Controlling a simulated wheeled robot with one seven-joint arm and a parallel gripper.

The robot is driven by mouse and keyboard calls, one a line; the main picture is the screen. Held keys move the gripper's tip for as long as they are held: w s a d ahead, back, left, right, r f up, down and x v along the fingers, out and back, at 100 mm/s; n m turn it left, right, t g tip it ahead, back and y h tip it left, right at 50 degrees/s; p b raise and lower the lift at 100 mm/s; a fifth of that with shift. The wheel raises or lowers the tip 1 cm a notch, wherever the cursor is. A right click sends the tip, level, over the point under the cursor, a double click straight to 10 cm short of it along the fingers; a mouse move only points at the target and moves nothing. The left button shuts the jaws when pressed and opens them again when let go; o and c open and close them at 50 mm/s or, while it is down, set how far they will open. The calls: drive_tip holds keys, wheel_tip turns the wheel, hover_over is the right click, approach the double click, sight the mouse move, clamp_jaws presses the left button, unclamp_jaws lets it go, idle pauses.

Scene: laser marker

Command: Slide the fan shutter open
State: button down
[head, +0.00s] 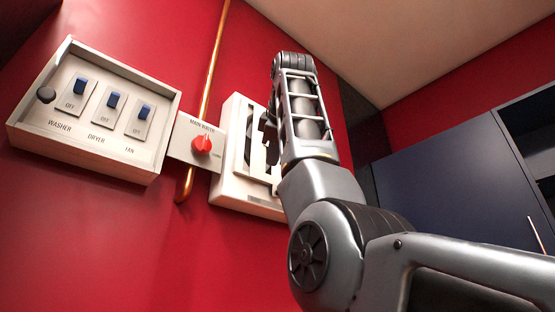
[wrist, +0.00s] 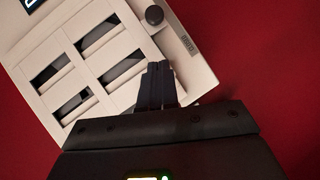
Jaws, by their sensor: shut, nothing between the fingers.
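The fan shutter is a cream framed panel with pale slats and dark slots between them. In the head view its frame (head: 232,190) is on the red wall, and my arm hides its right part. In the wrist view the shutter (wrist: 97,42) fills the upper left, with several dark slots showing. A round dark knob (wrist: 155,15) sits on its frame beside a small label. My gripper (wrist: 160,68) is shut and empty, its fingertips over the panel near the slots, apart from the knob. I cannot tell whether the fingertips touch the panel. In the head view my arm hides most of the gripper.
Left of the shutter are a red water knob (head: 202,145) and a copper pipe (head: 212,65). Further left is a switch box (head: 80,150) with three blue switches. Dark blue cabinets (head: 440,170) stand at the right. The lower left wall is bare.

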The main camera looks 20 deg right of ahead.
sight(277, 191)
drive_tip(key=w+d+f, duration=0.1)
drive_tip(key=w+d+f+p, duration=0.1)
drive_tip(key=w, duration=0.1)
drive_tip(key=w+d+f, duration=0.1)
drive_tip(key=w, duration=0.1)
drive_tip(key=shift+d+p, duration=0.35)
drive_tip(key=shift+d, duration=0.05)
